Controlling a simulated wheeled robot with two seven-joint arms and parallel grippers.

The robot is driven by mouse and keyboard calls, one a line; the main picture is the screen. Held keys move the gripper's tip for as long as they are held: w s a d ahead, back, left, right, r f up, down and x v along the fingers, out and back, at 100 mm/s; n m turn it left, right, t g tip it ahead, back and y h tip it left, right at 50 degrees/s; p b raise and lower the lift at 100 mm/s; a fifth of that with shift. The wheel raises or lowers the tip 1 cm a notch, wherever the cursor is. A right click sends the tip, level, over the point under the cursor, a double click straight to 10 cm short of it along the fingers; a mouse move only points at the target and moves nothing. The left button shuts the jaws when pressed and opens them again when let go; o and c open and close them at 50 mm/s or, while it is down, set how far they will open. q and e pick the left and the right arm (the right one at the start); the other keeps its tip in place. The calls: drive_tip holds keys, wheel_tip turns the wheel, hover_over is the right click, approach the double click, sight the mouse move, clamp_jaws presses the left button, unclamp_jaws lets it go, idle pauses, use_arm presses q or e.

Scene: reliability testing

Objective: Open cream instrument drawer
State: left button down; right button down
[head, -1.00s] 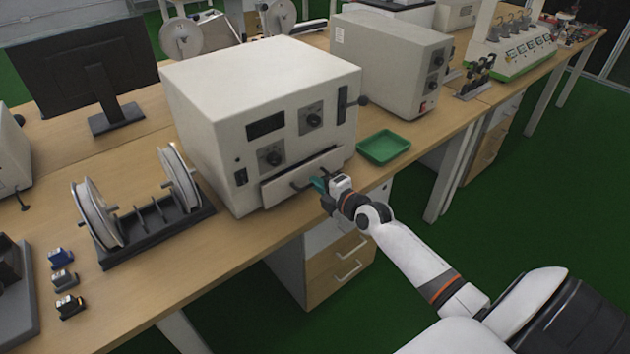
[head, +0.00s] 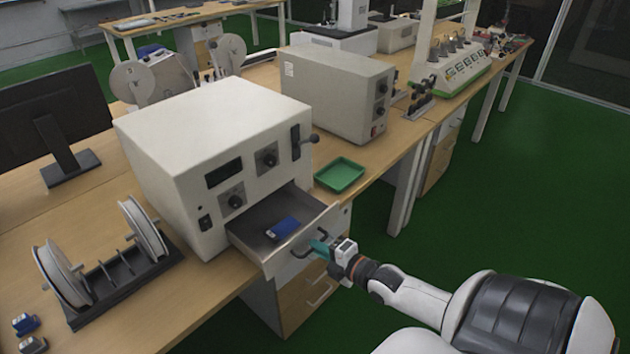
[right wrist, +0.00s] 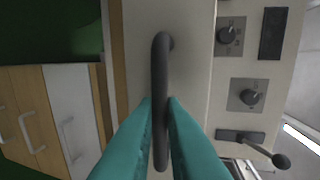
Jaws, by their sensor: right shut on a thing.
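The cream instrument (head: 215,150) stands on the wooden bench in the head view. Its low drawer (head: 303,244) is pulled well out, and a blue block-like part (head: 283,228) lies inside. My right gripper (head: 318,249) is at the front of the drawer, with its teal fingers on the dark handle. In the right wrist view the fingers (right wrist: 160,125) are shut around the handle (right wrist: 161,85), one on each side. My left gripper is not in view.
A green tray (head: 340,175) sits on the bench right of the instrument. A black spool rack (head: 125,285) stands to its left. A second cream box (head: 335,95) is behind the tray. Wooden under-bench drawers (head: 305,300) lie below the open drawer. Green floor to the right is clear.

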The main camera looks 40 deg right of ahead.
drive_tip(key=c, duration=1.5)
unclamp_jaws()
drive_tip(key=v, duration=1.2)
drive_tip(key=shift+a, duration=0.1)
